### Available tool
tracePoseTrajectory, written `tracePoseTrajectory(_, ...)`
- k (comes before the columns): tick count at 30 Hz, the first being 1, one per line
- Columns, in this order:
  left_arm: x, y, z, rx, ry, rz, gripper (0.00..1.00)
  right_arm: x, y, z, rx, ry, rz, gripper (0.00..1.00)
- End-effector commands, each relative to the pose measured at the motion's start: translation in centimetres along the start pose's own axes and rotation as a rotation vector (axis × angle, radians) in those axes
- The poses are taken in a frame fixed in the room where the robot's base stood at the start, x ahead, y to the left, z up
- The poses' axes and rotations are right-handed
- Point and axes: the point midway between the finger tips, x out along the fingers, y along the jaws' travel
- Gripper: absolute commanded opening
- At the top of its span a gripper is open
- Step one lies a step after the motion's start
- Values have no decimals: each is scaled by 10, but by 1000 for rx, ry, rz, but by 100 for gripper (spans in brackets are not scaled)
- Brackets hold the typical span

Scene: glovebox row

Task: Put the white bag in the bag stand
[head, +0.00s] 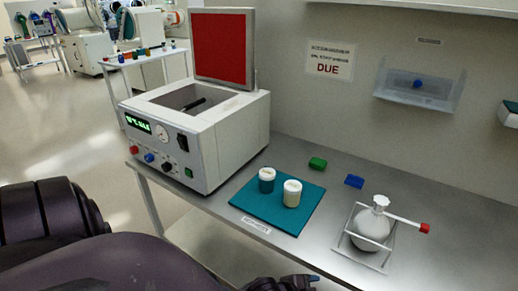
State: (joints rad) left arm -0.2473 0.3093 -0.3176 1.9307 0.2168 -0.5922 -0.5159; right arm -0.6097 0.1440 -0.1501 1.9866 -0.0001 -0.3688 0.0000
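The white bag (371,224) is a rounded white body with a narrow neck and a white top. A white tube with a red tip runs from its neck to the right. It is upright inside the bag stand (386,268), a thin pale frame on the right part of the bench; its lower part is behind the front bars. I cannot tell how it is supported. Dark parts of my own arms show at the lower left and at the bottom edge, apart from the bag. Neither gripper's fingertips can be made out.
A white box-shaped device (200,135) with its red-lined lid raised stands on the bench's left. A teal mat (280,222) holds two lidded jars. Green (318,163) and blue (354,181) blocks lie behind. A clear wall bin (418,92) hangs above. The bench between mat and stand is clear.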

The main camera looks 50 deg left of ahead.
Motion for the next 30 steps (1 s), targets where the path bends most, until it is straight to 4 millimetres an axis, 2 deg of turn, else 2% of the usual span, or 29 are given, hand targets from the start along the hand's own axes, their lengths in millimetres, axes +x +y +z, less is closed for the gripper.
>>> tracePoseTrajectory(1, -12, 6, 17, -97, -16, -35, 69, 0, 0, -2, 0, 3, 0, 45)
tracePoseTrajectory(6, -53, 13, 66, -377, -51, -166, 69, 2, 0, -8, -1, 15, -2, 45)
tracePoseTrajectory(12, -86, 18, 99, -557, -68, -265, 69, 4, -1, -13, -2, 26, -3, 45)
tracePoseTrajectory(17, -94, 19, 105, -594, -69, -288, 69, 4, -1, -13, -1, 25, -3, 45)
tracePoseTrajectory(30, -93, 19, 105, -593, -69, -286, 69, 0, 0, -1, 2, 1, 0, 45)
